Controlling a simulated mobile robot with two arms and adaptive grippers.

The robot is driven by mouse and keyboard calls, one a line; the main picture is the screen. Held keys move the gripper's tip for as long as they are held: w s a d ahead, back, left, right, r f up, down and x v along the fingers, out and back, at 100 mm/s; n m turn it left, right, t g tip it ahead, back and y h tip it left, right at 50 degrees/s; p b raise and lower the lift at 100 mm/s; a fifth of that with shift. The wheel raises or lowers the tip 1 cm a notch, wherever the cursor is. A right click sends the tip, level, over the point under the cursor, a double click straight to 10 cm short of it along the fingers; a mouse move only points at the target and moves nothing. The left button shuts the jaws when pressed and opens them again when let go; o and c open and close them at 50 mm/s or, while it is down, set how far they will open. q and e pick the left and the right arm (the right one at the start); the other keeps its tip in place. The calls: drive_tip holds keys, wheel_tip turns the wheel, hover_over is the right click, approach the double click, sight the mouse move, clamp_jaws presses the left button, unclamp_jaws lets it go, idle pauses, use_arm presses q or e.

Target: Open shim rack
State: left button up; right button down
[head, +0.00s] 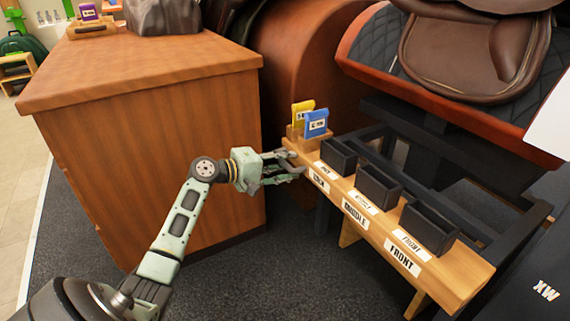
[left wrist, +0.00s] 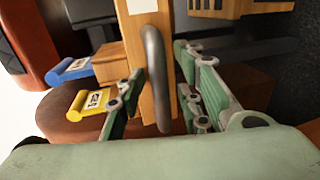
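The shim rack (head: 445,275) is a wooden beam with black holders along its top and white labels on its front, including "MIDDLE" and "FRONT". A yellow shim (head: 302,110) and a blue shim (head: 316,123) stand at its far left end. My left gripper (head: 292,168) is at that end. In the left wrist view a grey bar handle (left wrist: 156,80) on the wood runs between my spread left fingers (left wrist: 165,95). The left finger looks close to the handle, and a gap shows on the right. Contact cannot be told. My right gripper is not in view.
A wooden cabinet (head: 150,150) stands left of the rack, close to my left arm. A brown saddle (head: 470,50) on a dark quilted pad is behind the rack, over a dark frame (head: 400,125). Dark floor (head: 290,270) in front is clear.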

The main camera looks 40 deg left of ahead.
use_arm(q)
drive_tip(key=v, duration=1.2)
idle(0.3)
